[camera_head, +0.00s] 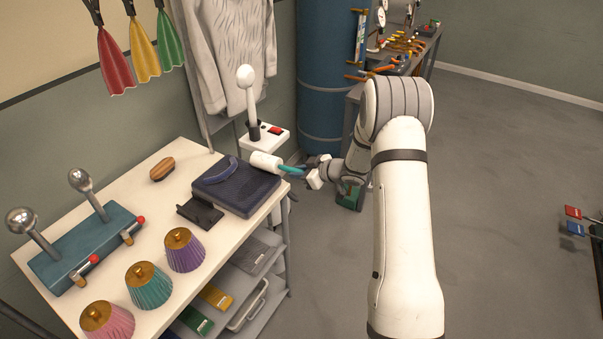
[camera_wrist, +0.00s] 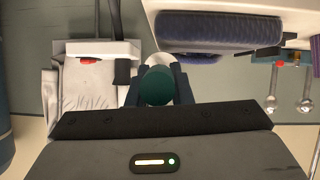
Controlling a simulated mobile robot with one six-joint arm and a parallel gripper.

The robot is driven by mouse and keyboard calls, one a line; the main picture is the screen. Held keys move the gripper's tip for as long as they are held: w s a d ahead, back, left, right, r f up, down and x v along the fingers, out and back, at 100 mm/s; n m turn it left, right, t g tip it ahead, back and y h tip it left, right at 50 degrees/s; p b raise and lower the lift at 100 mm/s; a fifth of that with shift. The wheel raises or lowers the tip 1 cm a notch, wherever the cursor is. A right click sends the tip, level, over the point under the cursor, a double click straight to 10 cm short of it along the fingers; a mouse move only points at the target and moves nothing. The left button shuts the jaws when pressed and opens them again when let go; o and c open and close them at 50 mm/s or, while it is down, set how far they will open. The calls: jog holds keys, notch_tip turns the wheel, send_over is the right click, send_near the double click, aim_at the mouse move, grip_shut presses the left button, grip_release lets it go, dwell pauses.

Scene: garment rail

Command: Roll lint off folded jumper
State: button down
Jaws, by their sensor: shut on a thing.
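The folded jumper (camera_head: 236,190) is dark navy and lies flat near the right edge of the white table. In the wrist view the dark jumper (camera_wrist: 220,30) shows to the right of the fingers. The lint roller (camera_head: 266,162) has a white head and a teal handle. My gripper (camera_head: 308,172) is shut on the teal handle, just off the table's edge. The white head is over the jumper's far right corner; I cannot tell if it touches. In the wrist view my gripper (camera_wrist: 160,86) holds the roller's round teal handle end (camera_wrist: 157,86), which hides most of the head.
A dark stand (camera_head: 200,212) and a wooden brush (camera_head: 162,169) lie near the jumper on the table (camera_head: 142,200). Several pleated shades (camera_head: 184,249) line the front edge. A blue cylinder (camera_head: 325,70) is behind my arm.

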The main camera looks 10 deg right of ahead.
jog(key=shift+r+p, duration=2.25)
jog(key=shift+r, duration=0.95)
jog(key=shift+f, duration=0.1)
